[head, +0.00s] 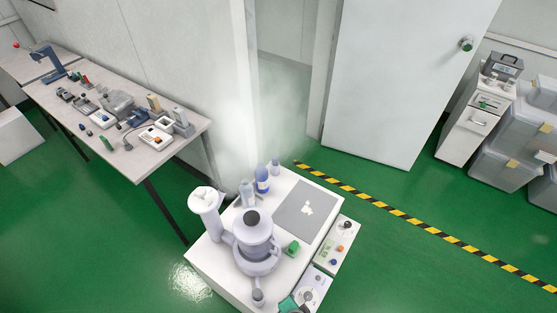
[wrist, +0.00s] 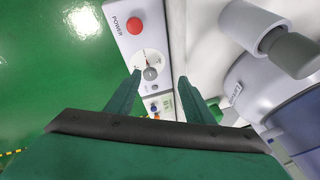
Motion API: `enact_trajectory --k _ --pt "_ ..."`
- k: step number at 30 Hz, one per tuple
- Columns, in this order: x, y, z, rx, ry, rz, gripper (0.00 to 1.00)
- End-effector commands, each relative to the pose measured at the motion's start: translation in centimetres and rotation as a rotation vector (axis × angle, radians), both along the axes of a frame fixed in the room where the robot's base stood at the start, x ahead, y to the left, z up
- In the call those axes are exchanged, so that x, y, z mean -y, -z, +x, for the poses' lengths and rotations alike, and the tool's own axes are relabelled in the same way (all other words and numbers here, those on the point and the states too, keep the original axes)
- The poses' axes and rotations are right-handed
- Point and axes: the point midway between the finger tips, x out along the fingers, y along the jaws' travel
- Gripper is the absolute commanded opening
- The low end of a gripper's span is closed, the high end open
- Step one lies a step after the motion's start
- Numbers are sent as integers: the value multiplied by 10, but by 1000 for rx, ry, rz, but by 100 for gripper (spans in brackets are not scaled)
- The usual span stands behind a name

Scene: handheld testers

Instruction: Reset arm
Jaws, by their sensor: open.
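My gripper (wrist: 159,78) is open and empty in the wrist view, its two green fingers spread apart. Between and beyond the fingertips is a white control panel (wrist: 125,13) with a red button (wrist: 135,25) marked POWER and a dial with a grey knob (wrist: 150,74). I cannot tell whether the fingers touch the knob. In the head view only a green part of my gripper (head: 289,304) shows at the bottom edge, close to the front panel with a round dial (head: 310,294).
A white bench (head: 205,267) carries a grey machine (head: 258,245), bottles (head: 262,180) and a grey mat (head: 293,210). A table (head: 180,142) with handheld devices stands at left. A door (head: 405,75), a drawer cabinet (head: 468,135) and clear bins (head: 505,165) are at right. Green floor (head: 430,270) is clear at lower right.

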Motion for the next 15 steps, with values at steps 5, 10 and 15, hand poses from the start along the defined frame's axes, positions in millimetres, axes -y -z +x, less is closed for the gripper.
enact_trajectory --k 5,10,15 --pt "-19 -29 -33 146 -158 -96 48" --pt "-33 -72 -59 290 -296 -202 48" --pt "-45 -128 -85 432 -422 -321 48"
